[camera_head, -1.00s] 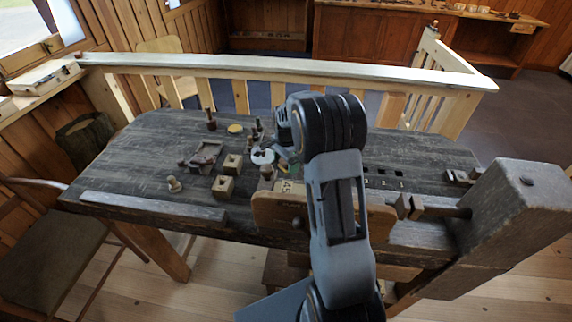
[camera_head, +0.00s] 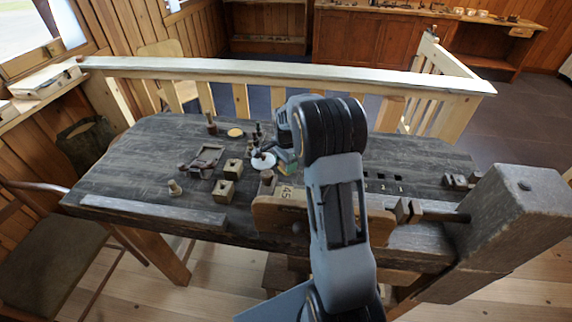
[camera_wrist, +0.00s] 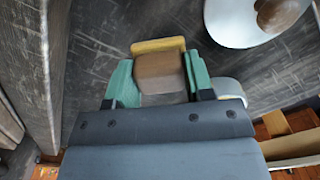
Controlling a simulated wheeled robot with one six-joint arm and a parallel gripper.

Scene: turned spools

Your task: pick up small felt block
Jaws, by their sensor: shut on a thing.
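A small brown block (camera_wrist: 160,72) with a yellow strip (camera_wrist: 158,45) along its far end, apparently the felt block, sits between my green fingertips in the wrist view. My gripper (camera_wrist: 159,78) is shut on it, with one finger touching each side. In the head view my gripper (camera_head: 288,166) is low over the middle of the dark workbench (camera_head: 140,150), right of a white round dish. My arm hides part of this area. I cannot tell whether the block is clear of the bench top.
The white dish (camera_head: 263,161) with a dark turned piece is close by; it also shows in the wrist view (camera_wrist: 225,25). Wooden blocks (camera_head: 224,190), a small tray (camera_head: 205,160) and a yellow disc (camera_head: 235,132) stand to the left. A vise jaw (camera_head: 275,215) is in front.

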